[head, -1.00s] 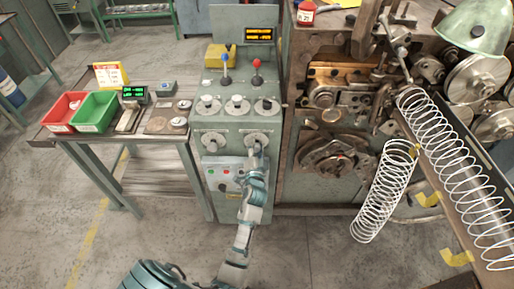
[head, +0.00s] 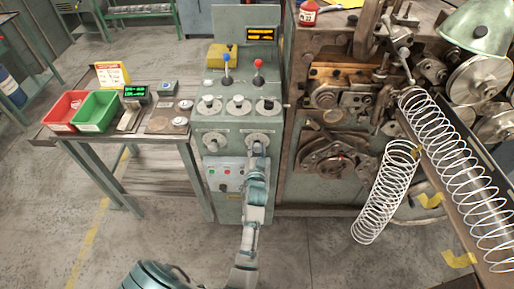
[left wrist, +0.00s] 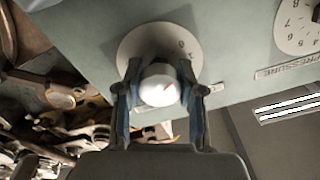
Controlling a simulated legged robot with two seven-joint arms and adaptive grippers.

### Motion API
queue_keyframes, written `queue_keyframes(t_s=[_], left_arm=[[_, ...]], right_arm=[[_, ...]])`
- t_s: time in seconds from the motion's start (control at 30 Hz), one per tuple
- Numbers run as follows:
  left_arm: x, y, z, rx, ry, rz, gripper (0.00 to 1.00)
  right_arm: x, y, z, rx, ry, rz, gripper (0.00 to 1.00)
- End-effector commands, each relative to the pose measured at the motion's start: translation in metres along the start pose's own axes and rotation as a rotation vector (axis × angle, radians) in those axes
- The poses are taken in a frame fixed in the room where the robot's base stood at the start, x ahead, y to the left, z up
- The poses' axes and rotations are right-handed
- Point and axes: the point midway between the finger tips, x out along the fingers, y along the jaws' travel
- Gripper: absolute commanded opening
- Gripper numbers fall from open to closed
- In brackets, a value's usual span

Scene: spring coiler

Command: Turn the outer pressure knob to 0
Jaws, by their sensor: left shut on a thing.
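My left gripper (left wrist: 160,76) is shut on this knob, one finger on each side. In the head view my left gripper (head: 258,150) is at the lower right dial (head: 255,137) of the green control cabinet (head: 235,122) and hides its lower part. My right gripper is not in view.
Another dial (head: 213,141) sits to the left on the cabinet; its numbers show in the left wrist view (left wrist: 300,27). Three knobs and two levers, blue (head: 227,60) and red (head: 259,65), are above. The coiling machine (head: 340,120) stands close on the right.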

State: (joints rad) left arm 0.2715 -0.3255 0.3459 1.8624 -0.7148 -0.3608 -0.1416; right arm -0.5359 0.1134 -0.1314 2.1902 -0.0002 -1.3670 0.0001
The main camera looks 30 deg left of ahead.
Motion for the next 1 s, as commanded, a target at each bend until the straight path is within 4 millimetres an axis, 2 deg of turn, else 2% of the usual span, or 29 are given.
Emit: queue_keyframes(t_s=[0.03,0.27,0.3,0.37,0.73,0.87,1.0], left_arm=[[-0.001,0.004,0.008,0.000,-0.018,0.009,0.03],[-0.001,0.004,0.008,0.001,-0.017,0.009,0.03],[-0.001,0.004,0.008,0.001,-0.017,0.009,0.48],[-0.001,0.004,0.007,0.001,-0.015,0.008,0.63],[-0.001,-0.002,-0.003,-0.001,-0.003,0.001,0.64],[0.000,-0.010,-0.021,0.001,0.001,0.000,0.64],[0.000,-0.022,-0.048,0.000,0.000,0.001,0.64]], right_arm=[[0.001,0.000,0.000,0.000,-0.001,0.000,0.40],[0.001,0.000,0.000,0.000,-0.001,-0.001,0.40],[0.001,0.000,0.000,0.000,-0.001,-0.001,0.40],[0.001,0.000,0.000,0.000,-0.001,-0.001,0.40],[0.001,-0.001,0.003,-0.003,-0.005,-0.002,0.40],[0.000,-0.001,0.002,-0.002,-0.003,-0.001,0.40],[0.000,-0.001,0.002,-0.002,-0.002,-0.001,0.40]])
